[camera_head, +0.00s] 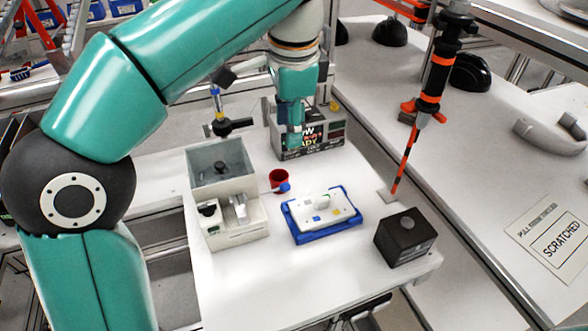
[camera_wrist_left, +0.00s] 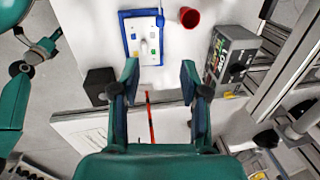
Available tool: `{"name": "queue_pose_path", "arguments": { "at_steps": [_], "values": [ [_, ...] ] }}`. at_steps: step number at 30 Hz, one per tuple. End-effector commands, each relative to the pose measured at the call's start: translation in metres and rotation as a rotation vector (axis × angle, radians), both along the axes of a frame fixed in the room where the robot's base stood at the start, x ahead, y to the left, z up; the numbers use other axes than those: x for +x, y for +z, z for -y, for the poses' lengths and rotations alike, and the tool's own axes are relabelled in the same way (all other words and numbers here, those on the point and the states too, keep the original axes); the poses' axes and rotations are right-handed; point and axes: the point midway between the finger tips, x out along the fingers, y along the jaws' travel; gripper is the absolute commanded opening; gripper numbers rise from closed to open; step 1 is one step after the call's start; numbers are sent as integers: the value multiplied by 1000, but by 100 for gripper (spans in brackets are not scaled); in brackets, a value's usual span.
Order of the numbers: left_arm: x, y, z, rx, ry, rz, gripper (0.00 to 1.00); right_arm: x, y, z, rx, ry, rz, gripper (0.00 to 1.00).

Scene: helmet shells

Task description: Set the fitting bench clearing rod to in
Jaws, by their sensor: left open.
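My left gripper (camera_head: 295,138) is over the back of the white bench, in front of the display box in the head view. In the left wrist view it (camera_wrist_left: 160,85) is open, with nothing between its fingers. A beige machine (camera_head: 236,226) with a grey open-topped bin stands at the bench's left. It has a small lever-like part (camera_head: 238,208) on its front and a dark knob in the bin. I cannot tell which part is the clearing rod. My right gripper is not clearly visible.
A display box (camera_head: 308,138), red cup (camera_head: 279,180), blue tray (camera_head: 327,232) with a white plate, and black box (camera_head: 405,237) stand on the bench. An orange-and-black tool (camera_head: 432,90) hangs at the right; its shaft also shows in the left wrist view (camera_wrist_left: 151,125).

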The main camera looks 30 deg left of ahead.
Motion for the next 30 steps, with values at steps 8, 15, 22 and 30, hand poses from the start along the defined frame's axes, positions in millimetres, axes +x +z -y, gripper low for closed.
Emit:
{"name": "queue_pose_path", "arguments": {
  "at_steps": [8,15,22,30],
  "values": [
    [3,-43,-8,2,8,-6,45,0,-12,0,0,-1,0,40],
    [8,-95,-16,1,13,-7,45,0,-20,0,0,0,0,40],
    [12,-138,-21,0,16,-6,45,0,-23,0,0,0,1,40],
    [15,-162,-24,0,16,-3,45,0,-24,0,0,0,1,40]
  ]
}}
